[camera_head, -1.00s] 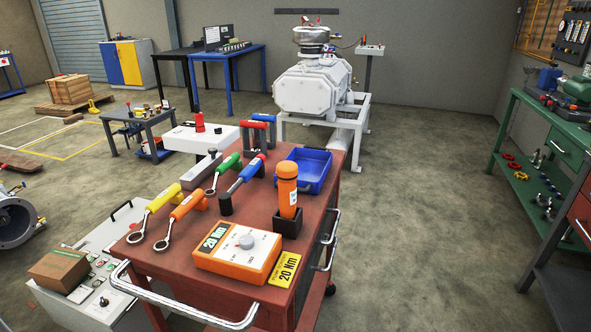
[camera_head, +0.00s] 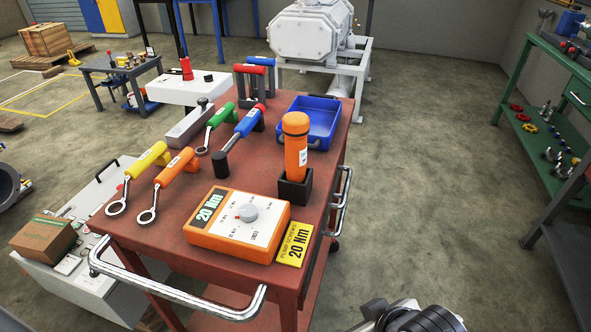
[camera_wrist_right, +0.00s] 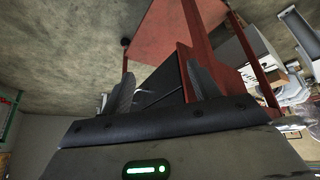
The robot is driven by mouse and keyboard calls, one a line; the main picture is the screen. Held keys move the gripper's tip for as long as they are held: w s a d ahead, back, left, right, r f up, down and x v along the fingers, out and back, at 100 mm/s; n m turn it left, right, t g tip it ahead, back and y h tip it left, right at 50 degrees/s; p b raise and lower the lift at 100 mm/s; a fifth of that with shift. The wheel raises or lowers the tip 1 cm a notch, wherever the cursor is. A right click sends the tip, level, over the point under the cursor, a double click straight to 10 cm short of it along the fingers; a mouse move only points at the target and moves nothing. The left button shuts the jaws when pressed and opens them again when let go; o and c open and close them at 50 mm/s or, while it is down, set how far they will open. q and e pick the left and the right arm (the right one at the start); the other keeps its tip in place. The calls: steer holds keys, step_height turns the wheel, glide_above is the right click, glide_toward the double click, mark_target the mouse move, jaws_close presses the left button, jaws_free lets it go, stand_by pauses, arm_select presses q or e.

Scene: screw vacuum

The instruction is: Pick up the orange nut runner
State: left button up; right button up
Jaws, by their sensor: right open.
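The orange nut runner (camera_head: 296,150) stands upright in a small dark square holder (camera_head: 294,188) at the right side of the red cart (camera_head: 190,200). Its lower end is hidden in the holder. Part of my right arm shows at the bottom right of the head view, below and to the right of the cart, apart from the nut runner. In the right wrist view my right gripper (camera_wrist_right: 158,84) has its two dark fingers spread, with nothing held between them. Red parts of the cart show beyond the fingers. My left gripper is in neither view.
An orange torque box (camera_head: 238,225) and a yellow 20 Nm card (camera_head: 295,244) lie in front of the holder. A blue tray (camera_head: 310,122) sits behind it. Several coloured-handled tools lie to the left. A metal handrail (camera_head: 180,298) edges the cart.

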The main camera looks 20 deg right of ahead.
steer(key=w+d+r+t, duration=0.2)
steer(key=w+r+t, duration=0.4)
steer(key=w+r, duration=0.25)
steer(key=t+y, duration=0.2)
steer(key=t, duration=0.4)
glide_toward(301, 155)
steer(key=s+d, duration=0.2)
steer(key=s, duration=0.2)
steer(key=shift+y, duration=0.4)
steer(key=w+b, duration=0.1)
steer(key=w, duration=0.2)
steer(key=w+a+b, duration=0.1)
steer(key=w, duration=0.2)
steer(key=w+a+r+b, duration=0.1)
steer(key=w, duration=0.3)
steer(key=shift+w+a+f, duration=0.15)
steer(key=shift+w+a, duration=0.05)
steer(key=shift+w, duration=0.6)
steer(key=w, duration=0.1)
steer(key=w+a, duration=0.1)
steer(key=w, duration=0.2)
steer(key=shift+w+a+f, duration=0.15)
steer(key=shift+a+f, duration=0.05)
steer(key=shift+f, duration=0.1)
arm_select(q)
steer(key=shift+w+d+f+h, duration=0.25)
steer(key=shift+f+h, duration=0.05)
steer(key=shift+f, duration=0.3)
